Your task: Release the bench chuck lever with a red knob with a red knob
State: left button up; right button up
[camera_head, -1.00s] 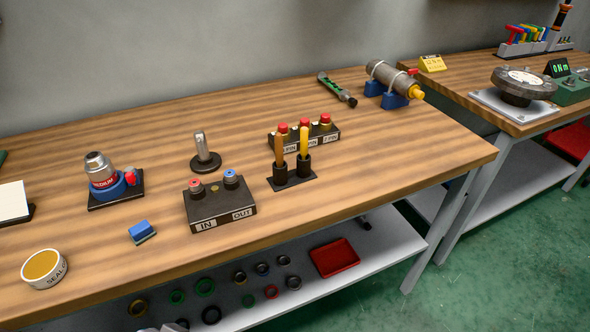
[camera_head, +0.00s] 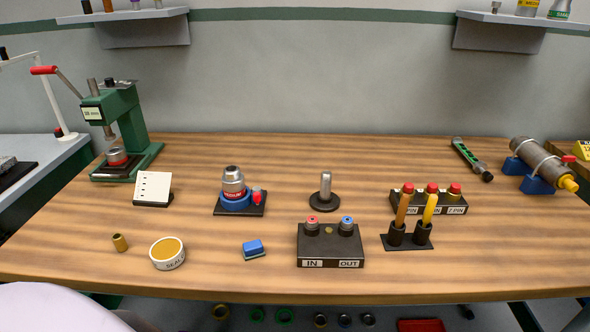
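The bench chuck is a blue ring (camera_head: 236,204) on a black base plate (camera_head: 228,213), left of the middle of the wooden bench. A grey metal fitting with a red "MEDIUM" label (camera_head: 233,180) stands upright in it. The chuck's lever ends in a red knob (camera_head: 257,195) at the right side of the ring. How tightly the chuck holds the fitting cannot be told. Neither gripper is in view; only a pale rounded shape, probably part of my body, shows at the lower left.
Near the chuck are a white card stand (camera_head: 152,187), a sealant tin (camera_head: 167,254), a blue block (camera_head: 253,248) and a metal post (camera_head: 326,188). An IN/OUT box (camera_head: 330,246) stands front centre. A green press (camera_head: 118,125) stands back left. Bare wood lies between them.

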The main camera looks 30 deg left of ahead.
aim_at(256, 189)
jog(key=u, duration=1.25)
jog(key=l+u, duration=0.1)
jog(key=u, duration=0.15)
jog(key=l+u, duration=0.15)
jog(key=u, duration=0.15)
